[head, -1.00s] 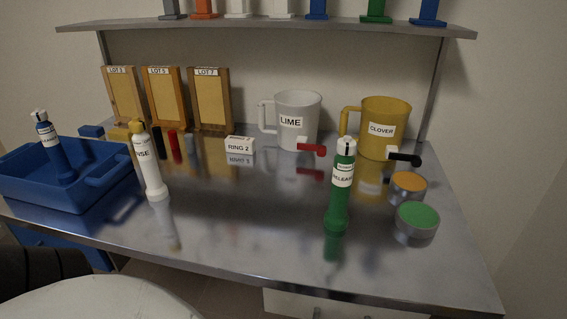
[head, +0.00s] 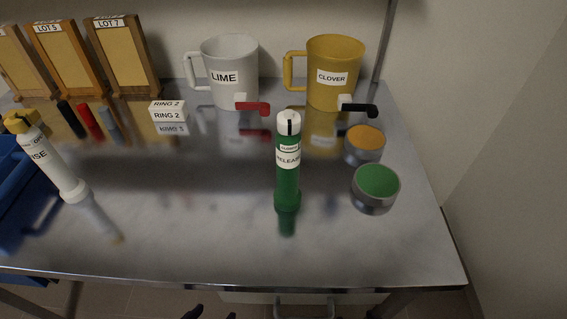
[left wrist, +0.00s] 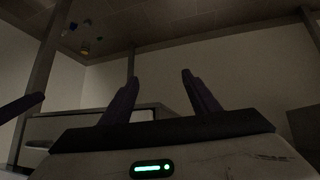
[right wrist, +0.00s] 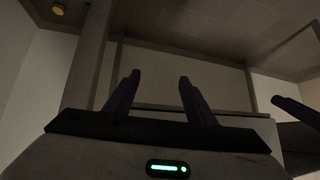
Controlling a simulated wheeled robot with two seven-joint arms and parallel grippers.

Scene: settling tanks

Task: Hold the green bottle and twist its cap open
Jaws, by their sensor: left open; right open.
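The green bottle (head: 288,178) stands upright on the metal table, right of the middle in the head view. It has a white cap (head: 289,123) with a dark mark, and a label that reads RELEASE. My left gripper (head: 212,313) shows only as dark fingertips at the bottom edge of the head view, below the table's front edge and apart from the bottle. In the left wrist view my left gripper (left wrist: 160,92) is open and empty. In the right wrist view my right gripper (right wrist: 158,92) is open and empty.
A white bottle (head: 58,168) and a blue bin (head: 12,180) are at the left. A green-topped tin (head: 375,187) and an orange-topped tin (head: 364,145) stand right of the bottle. White LIME (head: 228,60) and yellow CLOVER (head: 335,60) jugs stand behind. The front middle is clear.

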